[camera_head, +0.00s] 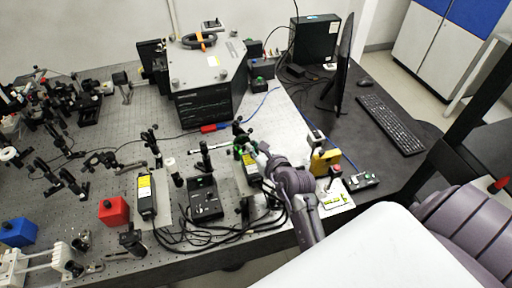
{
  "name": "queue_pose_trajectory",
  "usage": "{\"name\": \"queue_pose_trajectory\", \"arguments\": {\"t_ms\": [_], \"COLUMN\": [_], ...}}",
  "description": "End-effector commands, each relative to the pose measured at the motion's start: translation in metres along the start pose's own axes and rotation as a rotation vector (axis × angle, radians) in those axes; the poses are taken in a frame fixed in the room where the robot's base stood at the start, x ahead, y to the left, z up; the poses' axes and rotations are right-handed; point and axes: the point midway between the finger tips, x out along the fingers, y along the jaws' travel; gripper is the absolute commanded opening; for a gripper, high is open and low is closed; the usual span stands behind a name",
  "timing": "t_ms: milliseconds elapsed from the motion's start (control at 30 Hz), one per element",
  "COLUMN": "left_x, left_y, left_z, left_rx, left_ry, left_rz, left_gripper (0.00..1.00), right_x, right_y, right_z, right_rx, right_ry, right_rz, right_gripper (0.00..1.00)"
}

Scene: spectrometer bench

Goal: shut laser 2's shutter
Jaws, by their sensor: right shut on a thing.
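A black laser box with a yellow label (250,172) stands on the bench just left of my right arm, partly covered by it. A second, similar laser box (146,196) stands further left; no number is readable on either. My right gripper (246,149) is at the far end of the nearer-to-arm box, its fingers closed on a small part there. The fingers and arm hide most of that part, so the shutter's position cannot be told. A small green patch shows beside the fingertips. My left gripper is not in view.
A black controller (205,199) and loose cables (190,238) lie left of my arm. A yellow device (325,161) stands to its right. A large instrument (207,85) is behind. Mounted optics crowd the left; a red block (113,211) stands in front.

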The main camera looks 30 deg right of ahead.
Motion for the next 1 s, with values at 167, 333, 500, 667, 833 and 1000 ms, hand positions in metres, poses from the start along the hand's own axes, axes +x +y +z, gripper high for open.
{"name": "queue_pose_trajectory", "arguments": {"t_ms": [167,333,500,667,833,1000], "left_x": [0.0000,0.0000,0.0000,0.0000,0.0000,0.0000], "left_y": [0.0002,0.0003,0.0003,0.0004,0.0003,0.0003], "left_z": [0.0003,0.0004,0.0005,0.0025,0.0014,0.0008], "left_rx": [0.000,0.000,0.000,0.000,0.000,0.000], "left_ry": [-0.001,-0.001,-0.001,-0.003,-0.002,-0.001], "left_rz": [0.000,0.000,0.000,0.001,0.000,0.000], "left_gripper": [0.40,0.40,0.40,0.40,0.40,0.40], "right_x": [0.0001,0.0001,0.0000,0.0000,0.0000,-0.0006], "right_y": [0.0006,0.0005,0.0003,0.0001,-0.0003,-0.0047], "right_z": [-0.0003,-0.0003,-0.0002,-0.0002,-0.0003,-0.0017], "right_rx": [0.001,0.001,0.001,0.001,0.004,0.066], "right_ry": [0.001,0.001,0.000,0.000,0.000,-0.013], "right_rz": [0.002,0.001,0.001,0.001,0.002,0.025], "right_gripper": [0.17,0.40,0.40,0.40,0.40,0.40]}}
